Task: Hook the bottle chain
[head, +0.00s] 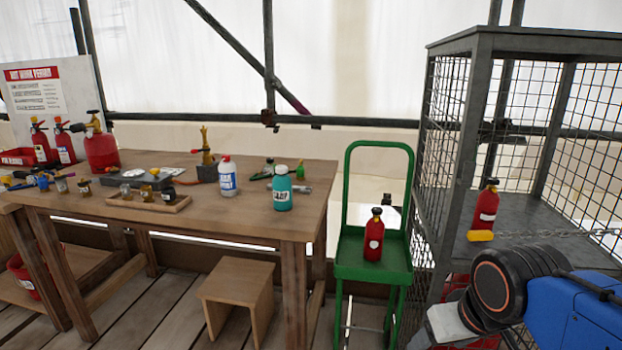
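A red bottle (486,208) with a dark top stands upright on the shelf of the mesh cage (481,130) at the right. A chain (560,233) runs across the cage front to the right edge of the view. A yellow piece (480,236) is at its left end, in front of the bottle; I cannot tell whether it is fastened to the frame. Another red bottle (373,240) stands upright on the green trolley (350,268). My blue and black arm is at the lower right, in front of the cage's lower part. My gripper's fingers do not show.
A wooden workbench (225,215) with bottles, a small tray and tools fills the left. Red extinguishers (65,145) and a sign (36,90) are at the far left. Some plank floor is free in front.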

